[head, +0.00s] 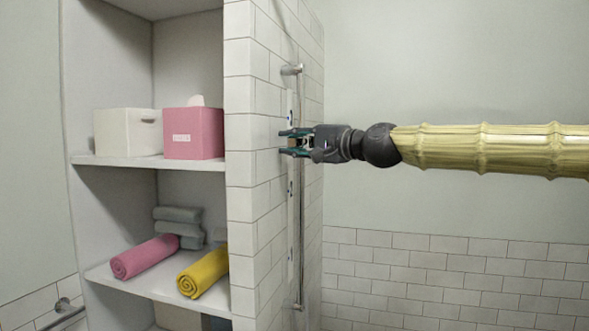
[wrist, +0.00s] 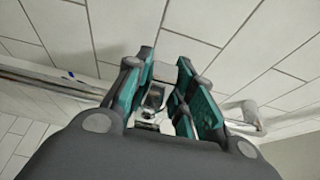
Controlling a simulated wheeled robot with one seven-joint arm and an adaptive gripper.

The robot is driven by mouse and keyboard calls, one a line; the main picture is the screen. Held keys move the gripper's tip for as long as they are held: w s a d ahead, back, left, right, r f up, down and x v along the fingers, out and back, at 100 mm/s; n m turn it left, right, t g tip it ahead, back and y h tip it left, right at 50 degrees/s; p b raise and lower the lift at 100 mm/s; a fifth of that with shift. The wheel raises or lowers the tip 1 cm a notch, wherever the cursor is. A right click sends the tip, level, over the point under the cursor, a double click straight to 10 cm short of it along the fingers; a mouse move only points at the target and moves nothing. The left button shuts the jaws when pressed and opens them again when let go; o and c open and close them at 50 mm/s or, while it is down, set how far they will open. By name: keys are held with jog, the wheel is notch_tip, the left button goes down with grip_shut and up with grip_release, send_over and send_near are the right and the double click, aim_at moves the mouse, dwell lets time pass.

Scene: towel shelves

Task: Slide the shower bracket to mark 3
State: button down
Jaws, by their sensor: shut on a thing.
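The vertical shower rail (head: 301,215) runs along the white tiled wall. Beside it is a pale strip (head: 291,218) with small dark blue marks; their numbers are too small to read. My gripper (head: 285,142) reaches in from the right to the rail's upper part, below the top mount. In the wrist view, its green fingers (wrist: 172,76) are shut on the shower bracket (wrist: 154,98), a small grey and dark piece between them. The fingers hide most of the bracket in the head view. I cannot tell which mark it is level with.
The rail's top mount (head: 291,70) is a short way above my gripper. A shelf unit (head: 120,161) left of the tiled wall holds a white box (head: 125,135), a pink box (head: 193,136) and rolled towels (head: 203,272).

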notch_tip(320, 180, up, 6)
jog(key=shift+r+p, duration=0.25)
jog(key=shift+p, duration=0.3)
jog(key=c, duration=1.2)
grip_release()
jog(key=shift+d+f, duration=0.1)
jog(key=v, duration=1.2)
jog(key=shift+s, duration=0.1)
jog(key=shift+f, duration=0.1)
